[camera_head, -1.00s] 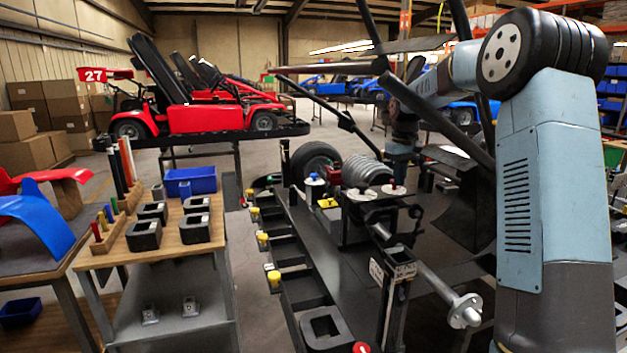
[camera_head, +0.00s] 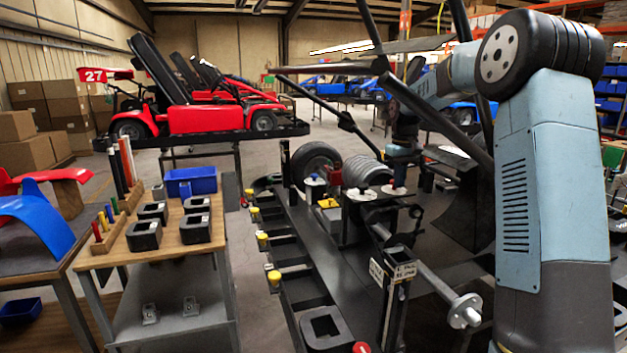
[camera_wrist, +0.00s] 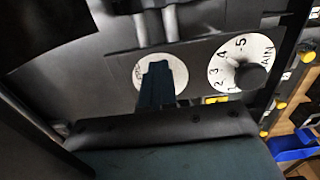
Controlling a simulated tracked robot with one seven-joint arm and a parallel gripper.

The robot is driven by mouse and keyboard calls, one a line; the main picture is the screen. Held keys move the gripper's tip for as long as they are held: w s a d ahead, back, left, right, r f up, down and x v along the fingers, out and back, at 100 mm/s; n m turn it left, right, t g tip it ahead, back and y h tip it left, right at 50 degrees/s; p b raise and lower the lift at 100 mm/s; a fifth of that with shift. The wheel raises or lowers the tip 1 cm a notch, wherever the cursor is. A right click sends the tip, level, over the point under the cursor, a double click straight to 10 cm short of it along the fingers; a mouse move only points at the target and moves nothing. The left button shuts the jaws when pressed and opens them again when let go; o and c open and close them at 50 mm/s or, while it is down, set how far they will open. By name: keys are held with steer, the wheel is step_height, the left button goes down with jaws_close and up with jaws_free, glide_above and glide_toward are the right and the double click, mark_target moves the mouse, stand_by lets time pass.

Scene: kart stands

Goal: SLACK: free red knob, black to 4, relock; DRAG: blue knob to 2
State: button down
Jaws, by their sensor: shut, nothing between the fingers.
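Two white dial discs sit on the dark kart deck. In the wrist view, the numbered dial (camera_wrist: 221,66) carries a black knob (camera_wrist: 250,76); the setting it points to is unclear. Beside it is the second disc (camera_wrist: 178,72). My gripper (camera_wrist: 157,70) is shut and empty, its fingers in front of this disc, hiding its middle. In the head view, my gripper (camera_head: 400,176) points down over the right-hand disc, with a bit of the red knob (camera_head: 398,189) showing just below; contact cannot be told. The blue knob (camera_head: 315,180) stands to the left, apart from my gripper.
A red upright part (camera_head: 335,177) and a yellow block (camera_head: 328,203) stand near the dials. Black frame bars (camera_head: 433,113) cross close to my arm. Bins with yellow knobs (camera_head: 262,240) line the deck's left edge. A wooden bench (camera_head: 168,243) stands further left.

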steer(key=shift+w+d+r, duration=0.1)
steer(key=shift+w+d, duration=0.05)
stand_by(0.3)
steer(key=shift+s+d, duration=0.15)
steer(key=shift+s, duration=0.2)
steer(key=shift+r, duration=2.95)
steer(key=shift+s, duration=0.1)
